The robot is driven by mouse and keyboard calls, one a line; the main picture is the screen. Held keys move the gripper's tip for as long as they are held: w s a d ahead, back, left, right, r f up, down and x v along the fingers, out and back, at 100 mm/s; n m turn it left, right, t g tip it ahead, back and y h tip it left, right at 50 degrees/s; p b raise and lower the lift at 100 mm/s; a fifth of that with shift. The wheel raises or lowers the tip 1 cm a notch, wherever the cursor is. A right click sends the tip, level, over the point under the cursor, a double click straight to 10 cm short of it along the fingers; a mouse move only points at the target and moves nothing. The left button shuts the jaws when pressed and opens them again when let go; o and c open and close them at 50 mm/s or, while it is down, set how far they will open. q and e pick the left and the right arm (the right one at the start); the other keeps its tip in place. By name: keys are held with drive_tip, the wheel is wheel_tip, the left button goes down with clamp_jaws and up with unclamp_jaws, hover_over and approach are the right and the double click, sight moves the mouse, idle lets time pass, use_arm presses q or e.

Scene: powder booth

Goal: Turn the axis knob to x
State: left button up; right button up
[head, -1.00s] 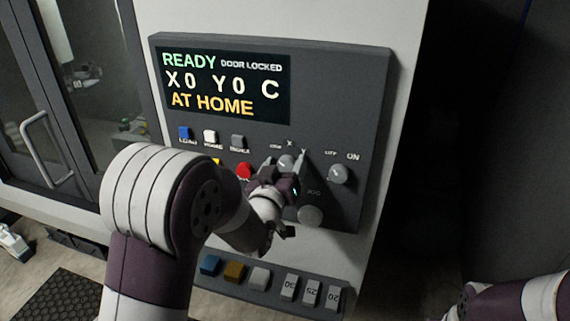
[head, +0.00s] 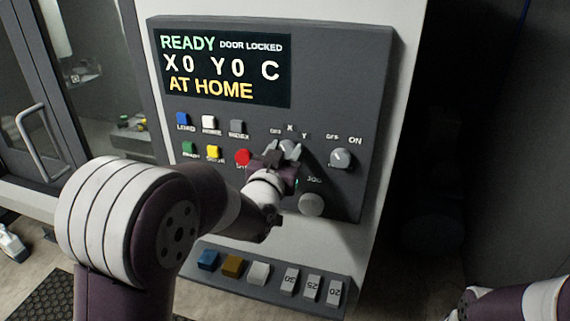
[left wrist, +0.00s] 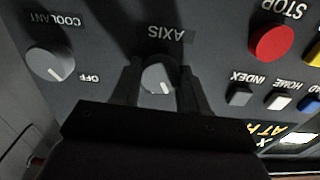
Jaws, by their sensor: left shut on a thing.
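The grey axis knob (head: 290,147) is on the dark control panel, under the labels OFF, X and Y. In the left wrist view the knob (left wrist: 158,76) sits between two dark fingers, and its white mark points to the lower right there, the same way as the coolant knob's mark beside OFF. My left gripper (head: 281,153) is at the panel, shut on the knob; its fingers (left wrist: 160,84) stand on either side of it. Labels near the knob are partly hidden in the left wrist view. My right arm shows at the lower right, its gripper out of view.
The display (head: 224,70) reads READY, DOOR LOCKED, X0 Y0 C, AT HOME. A red stop button (head: 243,157) is just left of my gripper; the coolant knob (head: 341,158) and jog knob (head: 311,204) are to its right. Several coloured buttons are left; a lower ledge (head: 222,281) holds several blocks.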

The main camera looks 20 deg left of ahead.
use_arm(q)
drive_tip(key=m+b, duration=0.4)
drive_tip(key=shift+f+b, duration=0.2)
drive_tip(key=shift+b, duration=0.1)
drive_tip(key=shift+r+m+b, duration=0.2)
drive_tip(key=shift+m+b, duration=0.8)
drive_tip(key=shift+m, duration=0.1)
drive_tip(key=o, duration=1.1)
drive_tip(key=shift+c, duration=0.2)
